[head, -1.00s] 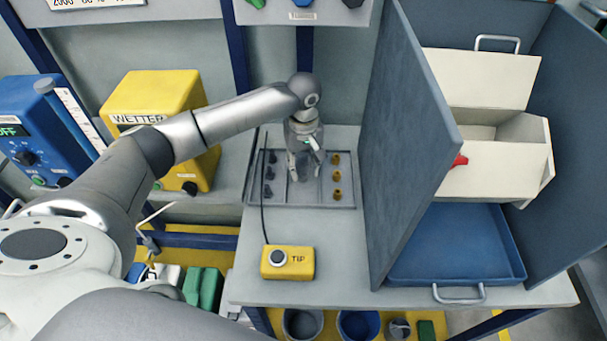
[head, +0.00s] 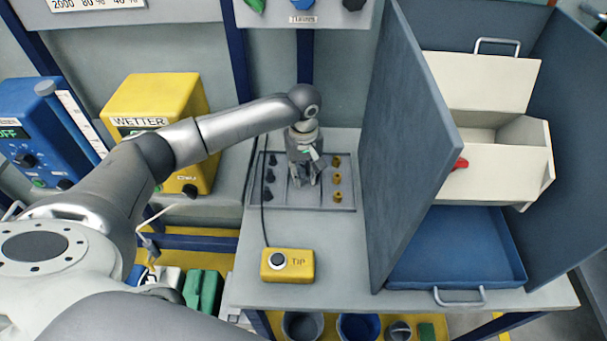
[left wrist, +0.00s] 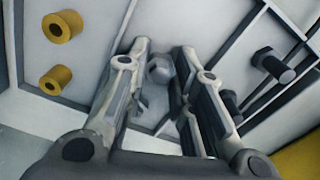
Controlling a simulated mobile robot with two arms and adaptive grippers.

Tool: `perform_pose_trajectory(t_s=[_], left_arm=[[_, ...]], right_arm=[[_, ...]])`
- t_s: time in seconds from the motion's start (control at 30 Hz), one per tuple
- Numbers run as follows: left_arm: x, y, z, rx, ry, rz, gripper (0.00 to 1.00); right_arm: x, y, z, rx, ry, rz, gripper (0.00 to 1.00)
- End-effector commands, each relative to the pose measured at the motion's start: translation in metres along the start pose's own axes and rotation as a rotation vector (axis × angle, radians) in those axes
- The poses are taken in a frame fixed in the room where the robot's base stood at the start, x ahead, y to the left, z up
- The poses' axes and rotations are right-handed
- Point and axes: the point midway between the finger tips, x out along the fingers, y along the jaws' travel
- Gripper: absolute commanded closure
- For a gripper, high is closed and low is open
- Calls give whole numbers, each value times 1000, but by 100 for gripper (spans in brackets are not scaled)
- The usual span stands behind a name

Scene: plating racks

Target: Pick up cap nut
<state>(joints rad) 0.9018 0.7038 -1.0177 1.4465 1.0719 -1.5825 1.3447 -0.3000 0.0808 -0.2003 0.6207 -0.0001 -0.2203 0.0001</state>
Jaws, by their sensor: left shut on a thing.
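The cap nut (left wrist: 160,70) is a small grey metal piece between my left fingertips in the left wrist view. My left gripper (head: 303,183) reaches down over the middle compartment of the grey parts tray (head: 310,208). In the left wrist view my left gripper (left wrist: 162,62) is shut on the cap nut, with one finger on each side. In the head view the fingers hide the nut. I cannot tell whether the nut still touches the tray floor. My right gripper is not in view.
Brass bushings (head: 337,177) stand in the tray's right compartment, dark bolts (head: 269,175) in its left. A grey partition (head: 412,140) rises close to the right. A yellow TIP button box (head: 288,265) with a cable sits in front. The bench between them is clear.

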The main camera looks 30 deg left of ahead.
Motion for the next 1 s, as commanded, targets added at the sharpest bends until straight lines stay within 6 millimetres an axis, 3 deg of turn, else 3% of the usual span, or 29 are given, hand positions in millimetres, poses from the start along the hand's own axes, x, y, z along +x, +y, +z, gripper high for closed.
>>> perform_pose_trajectory(t_s=[0.3, 0.63, 1.0], left_arm=[[-34, 1, 2, 1, 0, 4, 100], [-92, 2, 52, 5, 2, 5, 100], [-120, 1, 118, 3, 0, 2, 100]], right_arm=[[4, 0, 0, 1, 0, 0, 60], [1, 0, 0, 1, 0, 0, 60], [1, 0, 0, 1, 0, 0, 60]])
